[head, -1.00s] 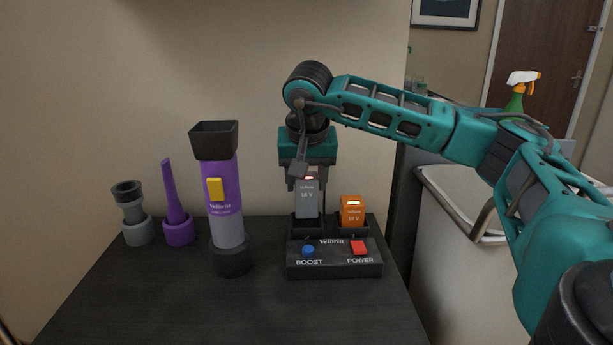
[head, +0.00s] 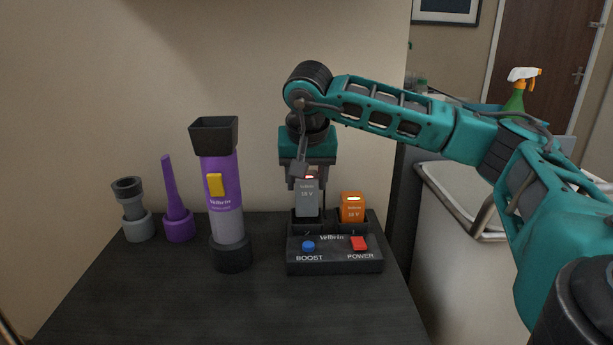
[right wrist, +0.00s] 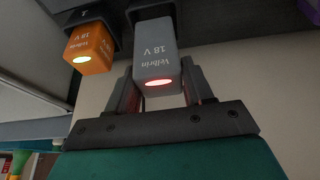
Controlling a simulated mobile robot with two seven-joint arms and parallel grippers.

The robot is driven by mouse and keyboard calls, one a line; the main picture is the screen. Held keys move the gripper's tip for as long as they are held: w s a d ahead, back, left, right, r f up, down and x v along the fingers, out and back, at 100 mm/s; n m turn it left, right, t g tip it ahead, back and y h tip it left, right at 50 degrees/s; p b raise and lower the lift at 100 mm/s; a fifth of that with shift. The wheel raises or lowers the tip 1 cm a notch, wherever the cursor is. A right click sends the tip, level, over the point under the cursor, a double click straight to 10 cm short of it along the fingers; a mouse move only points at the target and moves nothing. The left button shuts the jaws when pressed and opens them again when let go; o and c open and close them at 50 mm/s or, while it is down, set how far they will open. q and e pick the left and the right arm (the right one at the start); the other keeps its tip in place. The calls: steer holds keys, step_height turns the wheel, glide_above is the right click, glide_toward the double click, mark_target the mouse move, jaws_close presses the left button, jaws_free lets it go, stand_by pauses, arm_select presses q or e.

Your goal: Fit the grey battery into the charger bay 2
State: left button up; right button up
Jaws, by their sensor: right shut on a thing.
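The grey battery (head: 307,198), marked 18 V, stands upright in the left bay of the black charger (head: 334,266). Its lower end is hidden by the bay walls. Its top light glows red in the right wrist view (right wrist: 154,62). My right gripper (head: 307,184) points down from above, shut on the battery's upper part. In the right wrist view its fingers lie on either side of the battery. I cannot clearly read the bay numbers. My left gripper is not in view.
An orange battery (head: 352,208) with a lit top sits in the right bay. The charger's front has a blue BOOST button (head: 308,246) and a red POWER button (head: 359,243). A purple vacuum (head: 222,185) and nozzles (head: 177,205) stand left. The front tabletop is clear.

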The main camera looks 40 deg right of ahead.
mark_target(306, 200)
steer(key=shift+f+b, duration=0.35)
steer(key=shift+f, duration=0.15)
steer(key=shift+f, duration=0.35)
steer(key=shift+f, duration=0.1)
stand_by(0.6)
steer(key=shift+f+b, duration=0.3)
steer(key=shift+f, duration=0.05)
stand_by(0.5)
steer(key=shift+f+b, duration=0.3)
steer(key=shift+f, duration=0.3)
steer(key=shift+f, duration=0.25)
steer(key=shift+f, duration=0.3)
stand_by(0.7)
